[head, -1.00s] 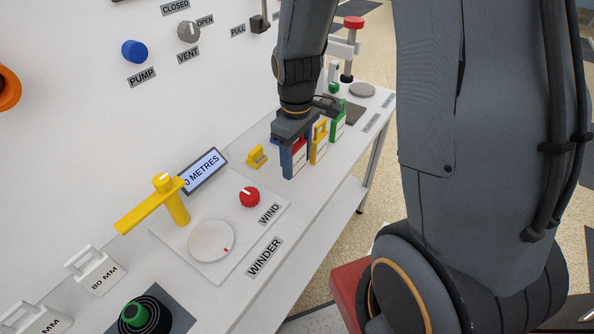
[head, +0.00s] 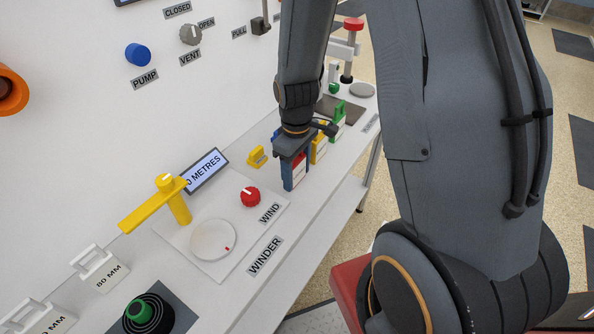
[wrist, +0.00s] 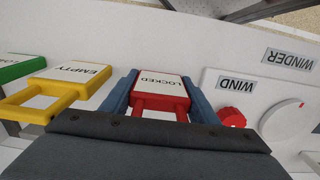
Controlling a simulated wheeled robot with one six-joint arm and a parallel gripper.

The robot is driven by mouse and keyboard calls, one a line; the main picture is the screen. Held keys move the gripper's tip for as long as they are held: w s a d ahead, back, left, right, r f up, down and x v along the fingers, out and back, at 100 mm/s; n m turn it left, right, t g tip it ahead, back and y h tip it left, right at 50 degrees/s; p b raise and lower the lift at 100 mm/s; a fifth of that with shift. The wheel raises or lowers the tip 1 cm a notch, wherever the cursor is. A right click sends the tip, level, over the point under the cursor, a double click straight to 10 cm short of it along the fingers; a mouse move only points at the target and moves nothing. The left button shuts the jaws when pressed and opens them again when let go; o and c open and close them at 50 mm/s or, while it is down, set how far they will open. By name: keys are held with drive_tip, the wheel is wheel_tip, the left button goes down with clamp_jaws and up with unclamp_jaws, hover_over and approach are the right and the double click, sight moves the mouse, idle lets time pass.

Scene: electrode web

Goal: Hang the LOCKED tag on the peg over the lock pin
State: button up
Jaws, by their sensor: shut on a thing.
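The LOCKED tag (wrist: 160,92) is a red block with a white label and a red loop handle. It lies between the two blue fingers of my gripper (wrist: 160,100) in the wrist view. My gripper is shut on it, one finger along each side. In the head view my gripper (head: 295,172) points down at the bench, with the tag (head: 299,169) partly hidden between its fingers. Whether the tag still touches the bench is unclear. I cannot pick out the peg or the lock pin with certainty; a dark fitting (head: 259,25) sits on the wall by the PULL label.
The yellow EMPTY tag (wrist: 67,80) and a green tag (wrist: 18,67) stand beside the LOCKED tag. The red WIND knob (head: 250,196) and winder plate (head: 225,262) are on the other side. A small yellow block (head: 257,157) and a display (head: 204,171) are near the wall.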

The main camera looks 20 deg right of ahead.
drive_tip(key=o, duration=1.1)
